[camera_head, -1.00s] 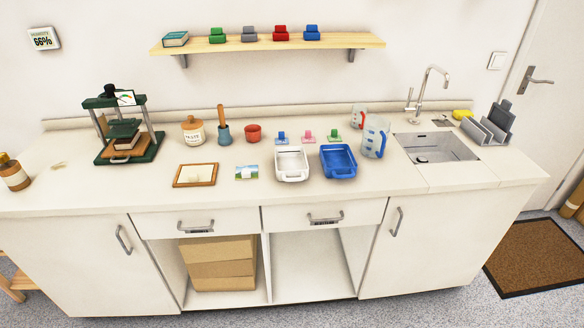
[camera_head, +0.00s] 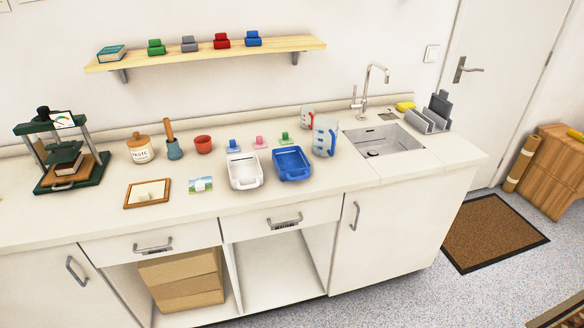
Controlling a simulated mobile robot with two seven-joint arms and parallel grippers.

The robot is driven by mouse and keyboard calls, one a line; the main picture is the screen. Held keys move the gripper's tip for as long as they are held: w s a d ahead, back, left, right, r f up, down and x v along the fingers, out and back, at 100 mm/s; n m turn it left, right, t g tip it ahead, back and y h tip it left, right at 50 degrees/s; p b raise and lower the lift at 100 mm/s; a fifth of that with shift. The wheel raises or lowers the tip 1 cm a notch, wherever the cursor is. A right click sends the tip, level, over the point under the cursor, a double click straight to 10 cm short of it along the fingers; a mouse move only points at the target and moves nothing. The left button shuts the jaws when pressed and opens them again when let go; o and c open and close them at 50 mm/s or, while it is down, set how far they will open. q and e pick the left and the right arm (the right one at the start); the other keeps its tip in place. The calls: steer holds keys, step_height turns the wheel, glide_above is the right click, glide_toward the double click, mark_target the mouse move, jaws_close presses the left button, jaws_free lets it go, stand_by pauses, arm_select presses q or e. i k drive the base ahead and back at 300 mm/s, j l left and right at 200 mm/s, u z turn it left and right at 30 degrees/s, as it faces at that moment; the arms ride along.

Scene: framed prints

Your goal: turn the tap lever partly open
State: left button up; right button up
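The tap (camera_head: 369,88) is a slim metal spout with a bent neck. It stands at the back edge of the sink (camera_head: 383,139), on the right part of the counter. A small lever (camera_head: 354,98) seems to stick up at the left of the tap's base; its exact angle is too small to tell. The spout hangs over the sink, and I see no water stream. Neither of my grippers is in view.
A measuring jug (camera_head: 325,137) and a blue tray (camera_head: 292,164) stand left of the sink. A grey rack (camera_head: 428,121) and a yellow sponge (camera_head: 405,106) are at its right. The floor (camera_head: 400,292) before the right cabinet is clear; a brown mat (camera_head: 493,232) lies near the door.

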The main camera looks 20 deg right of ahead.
mark_target(352, 107)
steer(key=l+u, duration=0.25)
steer(key=u, duration=0.2)
steer(key=l+u, duration=0.25)
steer(key=u, duration=0.2)
steer(key=k+l+u, duration=0.1)
steer(key=l, duration=0.2)
steer(key=k+l+u, duration=0.15)
steer(key=l, duration=0.15)
steer(key=k+l+u, duration=0.1)
steer(key=l, duration=0.15)
